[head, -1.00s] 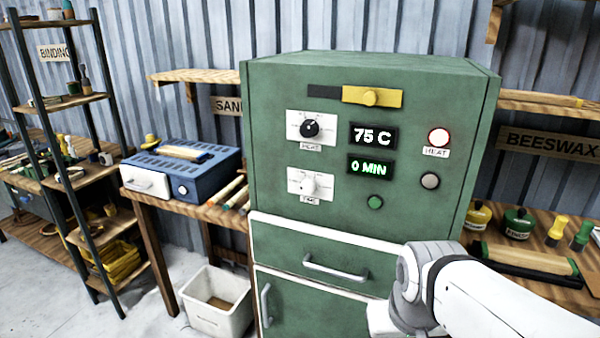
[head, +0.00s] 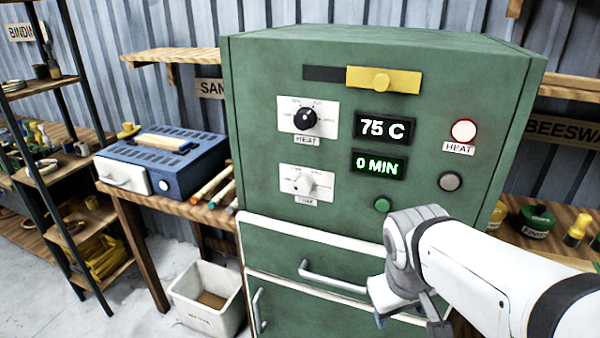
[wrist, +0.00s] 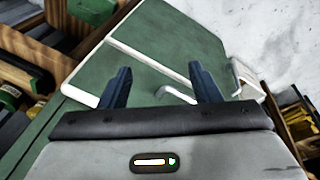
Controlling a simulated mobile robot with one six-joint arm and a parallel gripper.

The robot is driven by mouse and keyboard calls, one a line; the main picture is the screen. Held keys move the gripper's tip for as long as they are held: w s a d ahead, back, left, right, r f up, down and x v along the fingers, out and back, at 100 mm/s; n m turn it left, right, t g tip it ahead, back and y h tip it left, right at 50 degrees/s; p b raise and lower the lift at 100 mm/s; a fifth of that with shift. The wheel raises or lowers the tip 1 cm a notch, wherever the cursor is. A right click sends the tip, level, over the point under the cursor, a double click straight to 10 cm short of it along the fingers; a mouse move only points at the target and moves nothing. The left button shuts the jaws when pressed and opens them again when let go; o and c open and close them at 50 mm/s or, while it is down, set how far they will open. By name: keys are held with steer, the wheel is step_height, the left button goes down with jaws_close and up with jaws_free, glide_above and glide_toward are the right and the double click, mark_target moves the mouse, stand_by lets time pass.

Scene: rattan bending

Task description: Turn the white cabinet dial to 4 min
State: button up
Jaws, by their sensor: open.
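The green cabinet (head: 260,165) stands in front of me in the head view. Its white dial (head: 306,184) sits on a white plate at the lower left of the panel, below the black heat dial (head: 305,119). The time display (head: 379,165) reads 0 MIN and the heat display (head: 385,128) reads 75 C. My gripper (wrist: 160,88) is open and empty in the wrist view, pointing at the drawer front and its handle. In the head view my arm is at the lower right, below and right of the white dial and apart from it.
A drawer handle (head: 335,277) sticks out below the panel. A yellow slider (head: 382,80), a green button (head: 382,205), a grey button (head: 450,181) and a lit heat lamp (head: 464,131) share the panel. A white bin (head: 207,298) stands on the floor at left.

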steer(key=w+f+n+h+b, duration=0.2)
steer(key=w+n+h, duration=0.15)
steer(key=n, duration=0.25)
steer(key=n+t+h+b, duration=0.1)
steer(key=n+t+b, duration=0.6)
steer(key=n+t, duration=1.05)
glide_toward(302, 188)
step_height(302, 188, up, 2)
steer(key=w+n+g, duration=0.2)
steer(key=n+g, duration=0.1)
steer(key=shift+t, duration=0.25)
steer(key=x, duration=0.6)
steer(key=shift+w+d+r, duration=0.1)
steer(key=shift+w+d, duration=0.2)
steer(key=shift+w, duration=0.05)
steer(key=shift+w+d, duration=0.1)
steer(key=shift+w, duration=0.3)
steer(key=shift+c, duration=0.4)
steer(key=shift+m, duration=0.25)
steer(key=c, duration=0.9)
